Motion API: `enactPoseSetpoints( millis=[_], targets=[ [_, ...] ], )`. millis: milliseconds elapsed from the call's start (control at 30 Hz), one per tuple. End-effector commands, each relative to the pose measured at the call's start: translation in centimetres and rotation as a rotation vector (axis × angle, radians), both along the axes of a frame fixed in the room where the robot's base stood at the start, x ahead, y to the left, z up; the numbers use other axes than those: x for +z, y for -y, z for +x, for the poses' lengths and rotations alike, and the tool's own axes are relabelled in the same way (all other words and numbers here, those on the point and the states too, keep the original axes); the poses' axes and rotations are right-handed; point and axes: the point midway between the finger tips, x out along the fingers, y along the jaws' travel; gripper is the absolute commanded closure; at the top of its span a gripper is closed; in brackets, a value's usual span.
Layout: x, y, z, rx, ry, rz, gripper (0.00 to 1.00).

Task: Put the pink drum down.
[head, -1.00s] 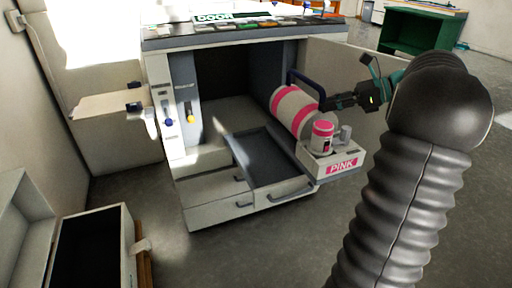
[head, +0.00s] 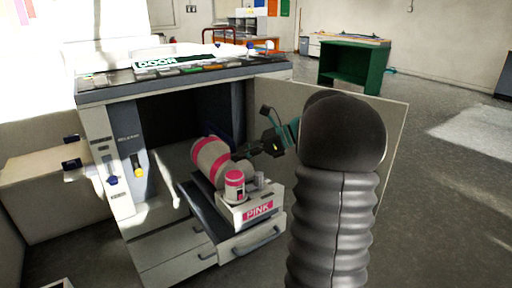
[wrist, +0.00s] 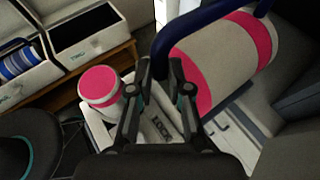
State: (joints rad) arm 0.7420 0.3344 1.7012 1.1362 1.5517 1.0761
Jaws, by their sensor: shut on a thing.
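My gripper (head: 246,150) reaches in from the right and is shut on the drum's handle. In the wrist view, the fingers (wrist: 162,72) close at the blue handle (wrist: 205,27), with the banded drum (wrist: 225,62) to the right and the bottle (wrist: 101,88) to the left.
The machine (head: 125,175) has an open door (head: 392,135) on the right, behind my arm. Its drawers (head: 170,262) lie below the tray. White bins (wrist: 95,25), one holding a blue-striped drum (wrist: 20,62), stand at upper left in the wrist view. A green cabinet (head: 352,66) stands behind.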

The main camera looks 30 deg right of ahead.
Motion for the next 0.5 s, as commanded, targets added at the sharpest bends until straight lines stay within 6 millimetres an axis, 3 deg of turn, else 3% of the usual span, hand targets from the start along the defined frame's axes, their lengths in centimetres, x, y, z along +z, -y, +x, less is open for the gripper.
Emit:
enactPoseSetpoints(
  millis=[200,500],
  targets=[
    [-1.1,-1.9,1.2,0.000,0.005,0.000,1.00],
    [-2.4,-2.3,1.4,-0.002,0.003,0.003,1.00]
  ],
)
